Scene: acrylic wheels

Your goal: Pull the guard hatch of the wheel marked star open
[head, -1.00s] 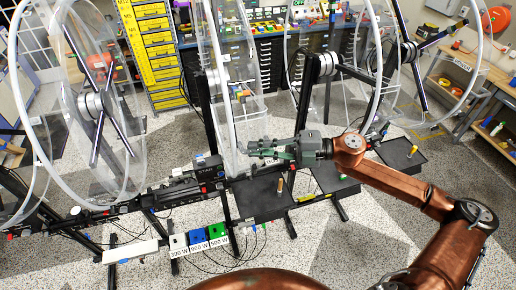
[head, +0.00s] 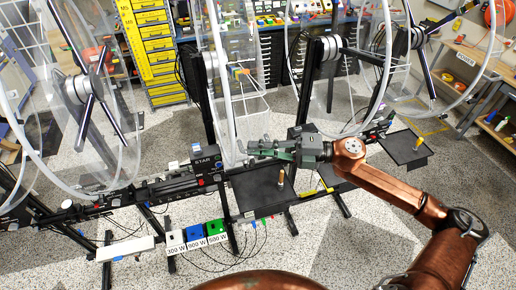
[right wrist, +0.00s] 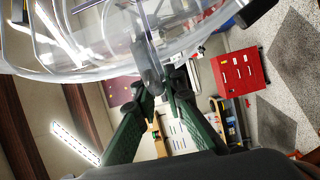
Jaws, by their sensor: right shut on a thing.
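The wheel marked star (head: 222,85) is a clear acrylic wheel seen nearly edge-on in the middle of the head view. Its STAR label (head: 205,161) is on a black unit at its foot. A clear guard hatch (head: 253,108) shows as a see-through panel to the right of the rim. My right gripper (head: 255,147) reaches in from the right at the panel's lower part. In the right wrist view its green fingers (right wrist: 155,90) are shut on a greyish see-through handle (right wrist: 150,66) beside clear acrylic. The exact grip is partly hidden. My left gripper is not in view.
Another clear wheel (head: 80,90) stands at the left, others at the right. A black tray (head: 262,196) with a small upright peg lies below my right gripper. Coloured power boxes (head: 195,236) and loose cables are in front. The speckled floor in front is partly clear.

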